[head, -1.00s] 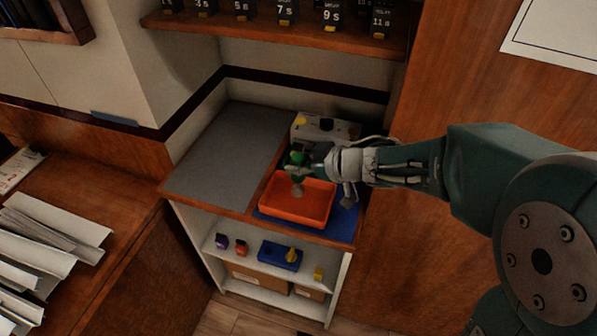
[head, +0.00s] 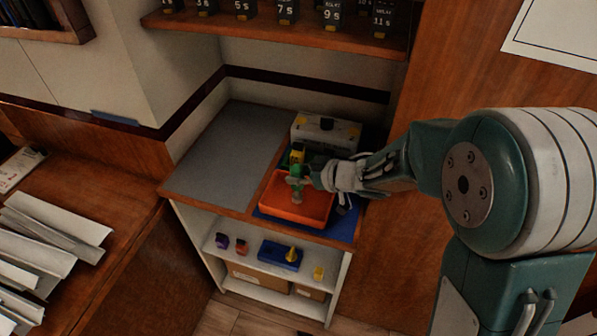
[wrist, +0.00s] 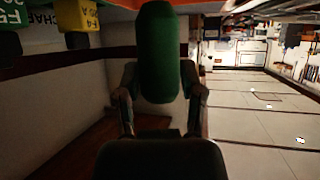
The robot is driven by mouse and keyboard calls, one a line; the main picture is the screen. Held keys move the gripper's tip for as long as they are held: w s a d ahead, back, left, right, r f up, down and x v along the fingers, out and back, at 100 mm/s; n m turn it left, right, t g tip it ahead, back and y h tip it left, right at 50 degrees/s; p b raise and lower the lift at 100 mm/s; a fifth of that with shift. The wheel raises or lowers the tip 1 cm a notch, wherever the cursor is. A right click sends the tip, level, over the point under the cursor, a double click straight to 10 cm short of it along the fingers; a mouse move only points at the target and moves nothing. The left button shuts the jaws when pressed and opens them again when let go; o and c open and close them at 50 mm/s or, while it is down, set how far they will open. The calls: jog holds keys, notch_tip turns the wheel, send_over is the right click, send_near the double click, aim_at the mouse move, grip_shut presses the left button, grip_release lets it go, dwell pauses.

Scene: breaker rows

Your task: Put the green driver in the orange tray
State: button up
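The green driver (head: 296,171) is upright in the head view, over the orange tray (head: 291,214). Its green handle (wrist: 158,45) fills the upper middle of the wrist view, between the two fingers. My gripper (head: 304,175) comes in from the right and is shut on the driver. The driver's lower end shows against the tray's inside; I cannot tell whether it touches the floor. The tray looks otherwise empty.
The tray sits on a blue mat (head: 345,224) on the cabinet top, beside a grey surface (head: 225,155). A yellow-and-black block (head: 297,152) and a pale box (head: 326,132) stand behind. The shelf below holds a blue tray (head: 280,255) and small coloured pieces.

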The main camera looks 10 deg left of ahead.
jog(key=shift+o, duration=0.5)
jog(key=shift+d+r, duration=0.15)
jog(key=shift+r, duration=0.1)
jog(key=v, duration=1.1)
jog(key=shift+d, duration=0.35)
jog(key=shift+s, duration=0.2)
